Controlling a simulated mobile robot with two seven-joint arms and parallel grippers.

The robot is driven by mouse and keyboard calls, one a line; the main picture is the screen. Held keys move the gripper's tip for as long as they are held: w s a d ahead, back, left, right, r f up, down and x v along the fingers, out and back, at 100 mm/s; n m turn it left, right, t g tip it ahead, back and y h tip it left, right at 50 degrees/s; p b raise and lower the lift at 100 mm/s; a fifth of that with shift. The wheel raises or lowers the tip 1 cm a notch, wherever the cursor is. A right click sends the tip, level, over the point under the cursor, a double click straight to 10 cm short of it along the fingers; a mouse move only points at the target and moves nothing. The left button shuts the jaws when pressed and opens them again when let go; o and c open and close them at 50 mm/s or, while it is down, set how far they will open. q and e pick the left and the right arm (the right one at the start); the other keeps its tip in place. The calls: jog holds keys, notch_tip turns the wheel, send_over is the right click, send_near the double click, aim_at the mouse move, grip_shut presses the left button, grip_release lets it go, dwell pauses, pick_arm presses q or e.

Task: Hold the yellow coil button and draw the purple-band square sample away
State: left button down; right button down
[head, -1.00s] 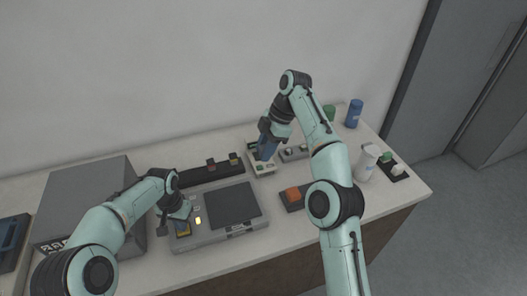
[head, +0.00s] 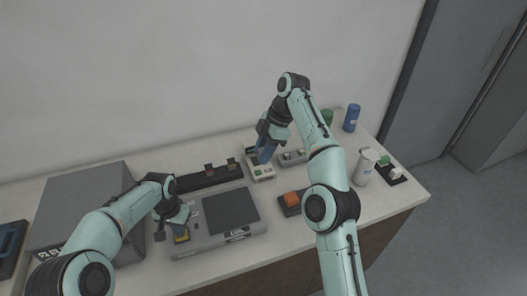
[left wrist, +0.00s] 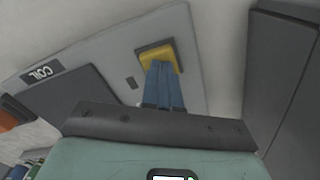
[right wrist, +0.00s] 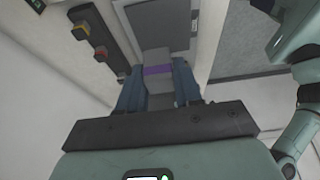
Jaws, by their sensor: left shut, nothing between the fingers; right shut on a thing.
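The yellow coil button (left wrist: 152,52) sits on the grey coil unit (left wrist: 195,75) in the left wrist view; in the head view it shows as a small yellow patch (head: 181,238). My left gripper (left wrist: 162,66) is shut and empty, its blue fingertips against or just over the button; contact is hard to tell. My right gripper (right wrist: 158,80) is shut on the grey square sample with the purple band (right wrist: 158,71). In the head view my right gripper (head: 264,154) is low over a white fixture (head: 262,173), and its fingers hide the sample.
A large grey box (head: 85,200) is at left. Bottles (head: 364,168) and small items stand at right.

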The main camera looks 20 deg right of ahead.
pick_arm(q)
jog(key=shift+r, duration=0.3)
pick_arm(e)
jog(key=shift+w+r, duration=0.1)
jog(key=shift+r, duration=0.15)
pick_arm(q)
jog(key=shift+r, duration=0.35)
pick_arm(e)
jog(key=shift+w+r, duration=0.1)
jog(key=shift+r, duration=0.15)
pick_arm(q)
jog(key=shift+r+p, duration=0.4)
jog(key=shift+r, duration=0.25)
pick_arm(e)
jog(key=shift+w+r, duration=0.15)
jog(key=shift+r, duration=0.2)
pick_arm(q)
jog(key=shift+r, duration=0.1)
jog(key=shift+r, duration=2.35)
notch_tip(320, 180, up, 12)
